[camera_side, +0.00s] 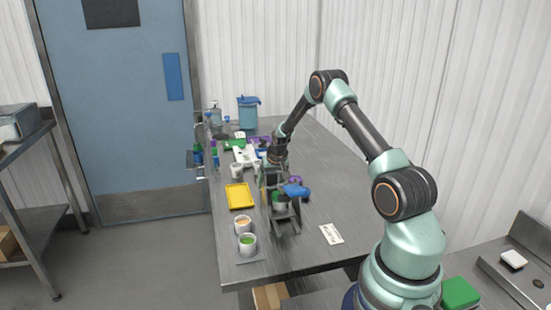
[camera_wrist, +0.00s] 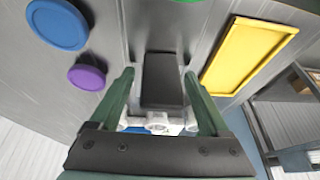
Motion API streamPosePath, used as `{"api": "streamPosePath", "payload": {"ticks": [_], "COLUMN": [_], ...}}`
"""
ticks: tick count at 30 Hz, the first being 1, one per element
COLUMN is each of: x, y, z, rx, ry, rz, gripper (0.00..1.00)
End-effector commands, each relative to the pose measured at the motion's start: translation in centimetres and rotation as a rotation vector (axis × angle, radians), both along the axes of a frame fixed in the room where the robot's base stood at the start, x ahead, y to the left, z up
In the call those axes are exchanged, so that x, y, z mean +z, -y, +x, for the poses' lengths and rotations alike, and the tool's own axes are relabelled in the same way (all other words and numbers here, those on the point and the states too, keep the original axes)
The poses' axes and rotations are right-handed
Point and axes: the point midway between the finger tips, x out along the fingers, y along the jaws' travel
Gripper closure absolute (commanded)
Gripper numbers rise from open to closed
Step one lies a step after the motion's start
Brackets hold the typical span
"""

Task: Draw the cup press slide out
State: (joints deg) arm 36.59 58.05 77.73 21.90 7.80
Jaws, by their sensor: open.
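The cup press (camera_side: 284,222) is a dark upright frame on the steel table, with something green inside it. My gripper (camera_side: 268,178) is just behind it in the side view, pointing down; its fingertips are hard to make out there. In the wrist view my gripper (camera_wrist: 159,76) has two green fingers spread apart. A dark rectangular block (camera_wrist: 163,82) lies between them, with a gap on each side. It looks like part of the press, but I cannot tell whether it is the slide.
A yellow tray (camera_side: 239,187) lies left of the press. A blue disc (camera_wrist: 57,24) and a purple disc (camera_wrist: 87,77) are on the other side. Two filled cups (camera_side: 247,244) stand at the near edge. A card (camera_side: 331,234) lies on clear table at right. Several items crowd the far end.

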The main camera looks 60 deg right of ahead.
Motion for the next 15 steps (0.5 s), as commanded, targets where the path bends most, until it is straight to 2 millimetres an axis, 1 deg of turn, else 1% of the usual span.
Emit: {"api": "streamPosePath", "payload": {"ticks": [1,2,3,5,6,7,8,15], "x": [0.01,0.01,0.01,0.01,0.01,0.01,0.01,0.0], "y": [0.0,-0.01,-0.01,0.0,0.0,0.0,0.0,0.21], "z": [0.0,-0.01,-0.01,-0.02,-0.03,-0.04,-0.04,0.07], "rx": [0.0,0.0,0.0,0.0,0.0,0.0,-0.001,-0.002], "ry": [0.0,0.0,0.0,0.0,-0.001,-0.001,0.0,-0.001], "rz": [0.0,0.0,0.0,0.0,0.001,0.001,0.001,0.001], "gripper": [0.2,0.31,0.47,0.7,0.85,0.96,1.0,1.0]}}
